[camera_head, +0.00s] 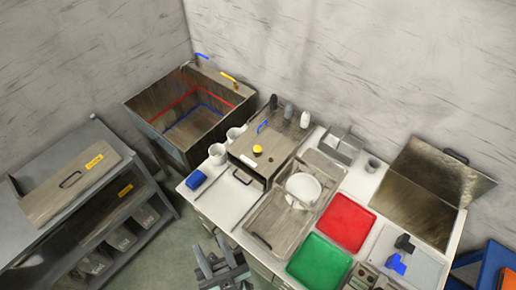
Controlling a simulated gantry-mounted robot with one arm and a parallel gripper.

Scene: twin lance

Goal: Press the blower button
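A round yellow button-like knob (257,149) sits on top of a metal box (272,140) in the middle of the white bench. A small dark knob (270,159) is beside it. I cannot tell from the picture which control is the blower button. A grey panel with small round controls (368,278) is cut off at the bottom edge. My gripper (218,258) is low in the picture, in front of the bench and well apart from the yellow knob. Its finger state is unclear.
A deep metal sink (160,118) stands behind, a shelf (60,165) left.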

